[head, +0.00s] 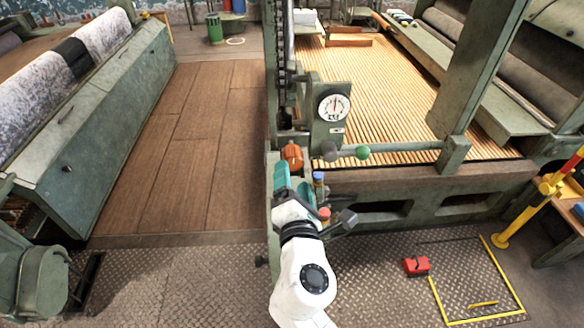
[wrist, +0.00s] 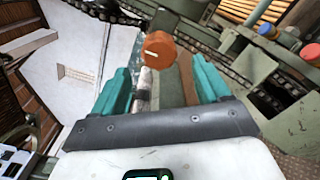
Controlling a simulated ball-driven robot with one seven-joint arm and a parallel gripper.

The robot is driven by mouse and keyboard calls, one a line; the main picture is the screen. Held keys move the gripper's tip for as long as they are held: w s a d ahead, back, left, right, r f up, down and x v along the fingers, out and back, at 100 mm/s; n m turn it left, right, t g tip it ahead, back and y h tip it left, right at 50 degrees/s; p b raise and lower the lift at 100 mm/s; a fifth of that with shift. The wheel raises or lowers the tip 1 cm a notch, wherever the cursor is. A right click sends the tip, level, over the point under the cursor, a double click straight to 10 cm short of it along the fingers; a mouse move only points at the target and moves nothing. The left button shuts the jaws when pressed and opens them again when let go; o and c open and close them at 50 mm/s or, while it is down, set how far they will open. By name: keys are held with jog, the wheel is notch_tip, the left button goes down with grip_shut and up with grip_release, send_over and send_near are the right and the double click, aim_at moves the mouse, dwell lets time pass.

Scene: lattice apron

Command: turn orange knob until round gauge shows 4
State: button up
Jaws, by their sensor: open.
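The orange knob (head: 292,156) sits on the green machine frame, just below and left of the round gauge. It also shows in the wrist view (wrist: 158,50), with a pale line on its face, in line with the gap between my fingers. The round white gauge (head: 333,106) has a red needle pointing roughly upward; its numbers are too small to read. My gripper (head: 282,176) has teal fingers, seen in the wrist view (wrist: 160,90) spread apart. It is open and empty, close to the knob. I cannot tell whether a finger touches it.
Blue (head: 318,177) and red (head: 324,213) buttons stand beside my gripper. A chain (wrist: 240,42) runs nearby. A red block (head: 416,266) lies on the metal floor. The wooden walkway (head: 180,150) is clear.

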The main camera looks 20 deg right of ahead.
jog(key=shift+v, duration=1.25)
jog(key=s+d+f+m+g, duration=0.9)
jog(key=s+d+f+m, duration=0.3)
jog(key=d+f+m, duration=0.15)
jog(key=s+a+f+m+g+y, duration=0.1)
jog(key=s+f+m+g+y, duration=0.1)
jog(key=s, duration=0.6)
jog(key=s+a+f+m+g+y, duration=0.1)
jog(key=s+f+m+g+y, duration=0.2)
jog(key=s+f+m+g, duration=0.2)
jog(key=s+m, duration=0.1)
jog(key=s, duration=0.2)
jog(key=shift+s+f, duration=0.4)
